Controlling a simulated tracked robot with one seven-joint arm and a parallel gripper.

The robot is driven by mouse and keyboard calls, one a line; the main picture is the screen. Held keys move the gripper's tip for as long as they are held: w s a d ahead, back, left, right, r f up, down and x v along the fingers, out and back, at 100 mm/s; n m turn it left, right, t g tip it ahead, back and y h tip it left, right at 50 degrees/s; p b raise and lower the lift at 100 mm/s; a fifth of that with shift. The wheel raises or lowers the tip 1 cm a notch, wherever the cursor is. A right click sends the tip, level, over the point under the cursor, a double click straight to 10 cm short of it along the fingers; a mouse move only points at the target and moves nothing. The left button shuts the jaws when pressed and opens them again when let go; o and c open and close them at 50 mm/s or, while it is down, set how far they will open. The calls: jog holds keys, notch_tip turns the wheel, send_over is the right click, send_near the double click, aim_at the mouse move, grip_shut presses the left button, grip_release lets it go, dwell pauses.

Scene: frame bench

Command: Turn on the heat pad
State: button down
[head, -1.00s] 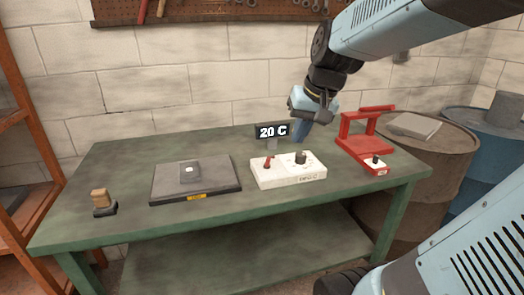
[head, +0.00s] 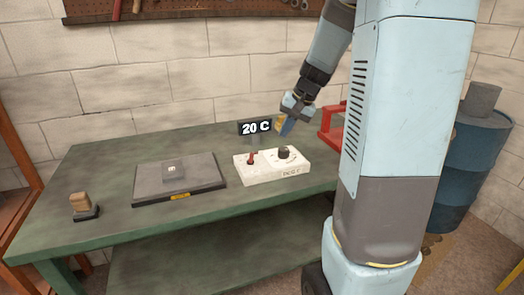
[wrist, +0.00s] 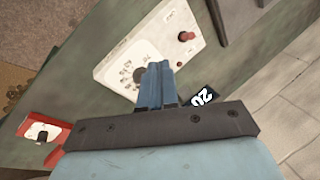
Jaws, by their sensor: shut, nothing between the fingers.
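The white control box (head: 270,168) sits on the green bench, with a red toggle switch (head: 251,160) on its left and a dark round knob (head: 284,153) on its right. Behind it a small display (head: 255,127) reads 20 C. The flat dark heat pad (head: 180,180) lies to the left with a small grey block (head: 174,170) on it. My gripper (head: 286,130) is shut and empty, above the box's back right near the knob. In the wrist view my gripper (wrist: 156,72) points over the box, its fingertips by the knob (wrist: 141,76); the red switch (wrist: 186,36) is farther off.
A wooden-handled stamp-like object (head: 84,206) stands at the bench's left end. A red frame (head: 328,125) is partly hidden behind my arm; a red base with a white plate (wrist: 42,132) shows in the wrist view. A blue barrel (head: 475,165) stands right of the bench.

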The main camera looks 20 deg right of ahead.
aim_at(251, 158)
jog(key=x, duration=0.9)
jog(key=shift+f, duration=0.15)
jog(key=a, duration=0.1)
jog(key=w, duration=0.1)
jog(key=a, duration=0.1)
jog(key=shift+w+a+f, duration=0.25)
jog(key=shift+w+a, duration=0.05)
jog(key=shift+w, duration=0.1)
jog(key=shift+w+a, duration=0.4)
jog(key=shift+a, duration=0.1)
jog(key=shift+d, duration=0.2)
jog(key=shift+w+r, duration=0.1)
jog(key=shift+w, duration=0.05)
